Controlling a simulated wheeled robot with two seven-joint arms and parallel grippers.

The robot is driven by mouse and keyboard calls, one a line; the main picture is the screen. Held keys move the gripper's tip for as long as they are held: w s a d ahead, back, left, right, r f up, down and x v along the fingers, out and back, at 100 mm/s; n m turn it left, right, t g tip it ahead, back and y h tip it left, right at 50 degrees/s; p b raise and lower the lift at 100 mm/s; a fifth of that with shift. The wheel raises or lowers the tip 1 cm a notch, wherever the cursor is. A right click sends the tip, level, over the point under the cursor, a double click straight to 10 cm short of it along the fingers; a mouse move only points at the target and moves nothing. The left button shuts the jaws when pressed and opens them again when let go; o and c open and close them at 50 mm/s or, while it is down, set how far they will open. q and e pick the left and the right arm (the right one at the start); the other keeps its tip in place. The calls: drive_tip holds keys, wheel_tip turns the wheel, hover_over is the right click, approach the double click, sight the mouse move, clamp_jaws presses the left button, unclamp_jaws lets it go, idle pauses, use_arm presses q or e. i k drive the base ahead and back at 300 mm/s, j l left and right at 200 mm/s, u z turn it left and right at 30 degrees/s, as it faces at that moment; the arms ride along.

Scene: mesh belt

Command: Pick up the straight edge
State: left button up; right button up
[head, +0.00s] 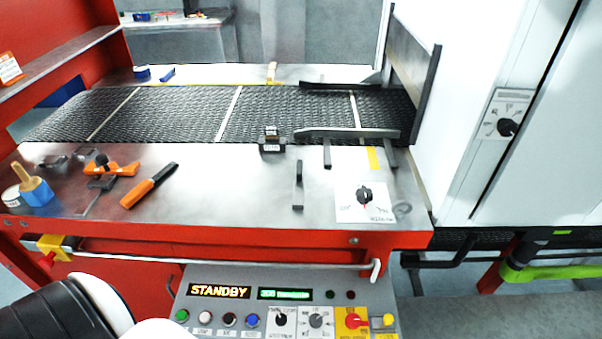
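I cannot pick out a straight edge with certainty. A short dark upright bar (298,186) is on the steel deck right of centre. A long dark rail (345,133) on posts runs along the belt's near edge. An orange-and-black tool (110,168) lies at the left of the deck, with a thin grey bar (93,203) by it. An orange-and-black handled tool (150,186) lies to its right. Neither of my grippers is in view; only a black and white part of my own body shows at the bottom left.
The steel deck (225,190) is bare in its middle. The mesh belt (175,112) lies behind it. A blue pot with a brush (38,194) stands at the left. A small black block (271,142) is near the belt. A control panel (285,308) reads STANDBY below the deck.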

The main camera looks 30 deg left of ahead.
sight(298, 203)
drive_tip(key=k+l+u, duration=0.2)
drive_tip(key=l, duration=0.2)
drive_tip(key=l+u, duration=0.2)
drive_tip(key=l, duration=0.2)
drive_tip(key=k+l+u, duration=0.2)
drive_tip(key=l, duration=0.15)
